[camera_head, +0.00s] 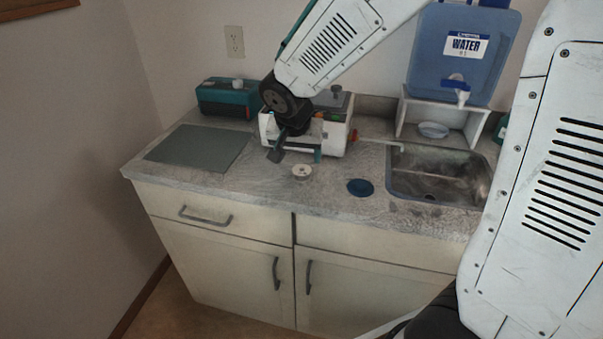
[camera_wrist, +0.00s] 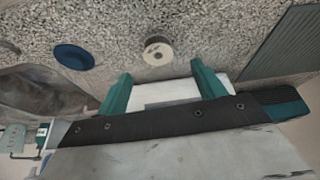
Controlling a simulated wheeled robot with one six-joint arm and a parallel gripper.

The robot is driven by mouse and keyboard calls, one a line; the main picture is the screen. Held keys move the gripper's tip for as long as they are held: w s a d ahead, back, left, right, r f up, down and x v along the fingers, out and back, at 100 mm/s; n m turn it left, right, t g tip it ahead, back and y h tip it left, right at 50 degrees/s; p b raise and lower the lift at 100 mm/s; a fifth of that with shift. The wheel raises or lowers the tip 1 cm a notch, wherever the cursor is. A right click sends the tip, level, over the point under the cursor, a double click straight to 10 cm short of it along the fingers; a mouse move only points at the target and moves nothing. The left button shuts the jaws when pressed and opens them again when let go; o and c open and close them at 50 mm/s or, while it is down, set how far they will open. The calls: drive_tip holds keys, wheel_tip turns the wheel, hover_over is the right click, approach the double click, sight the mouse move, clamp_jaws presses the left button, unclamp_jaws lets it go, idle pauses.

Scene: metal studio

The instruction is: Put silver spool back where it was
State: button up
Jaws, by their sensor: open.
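The silver spool (camera_head: 302,171) is a small round pale piece on the counter, just in front of my gripper (camera_head: 297,154). In the wrist view the spool (camera_wrist: 158,51) shows its round end with a dark center hole. It lies just beyond the two teal fingertips (camera_wrist: 159,72), roughly midway between them and apart from both. My gripper is open and empty. A flat round blue disc (camera_head: 360,187) lies bare to the right of the spool; it also shows in the wrist view (camera_wrist: 74,57). The spool's earlier place cannot be told from these frames.
A grey-green mat (camera_head: 198,148) lies on the left of the counter (camera_head: 255,183). A teal box (camera_head: 227,97) stands behind it. A white machine (camera_head: 337,128) stands close behind my gripper. A sink (camera_head: 440,174) and a blue water container (camera_head: 463,60) are at the right.

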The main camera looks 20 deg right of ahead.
sight(302, 166)
drive_tip(key=x, duration=0.7)
drive_tip(key=shift+s+d, duration=0.1)
drive_tip(key=shift+d, duration=0.05)
drive_tip(key=shift+r, duration=0.1)
drive_tip(key=c, duration=1.2)
drive_tip(key=shift+o, duration=0.2)
drive_tip(key=shift+r, duration=0.1)
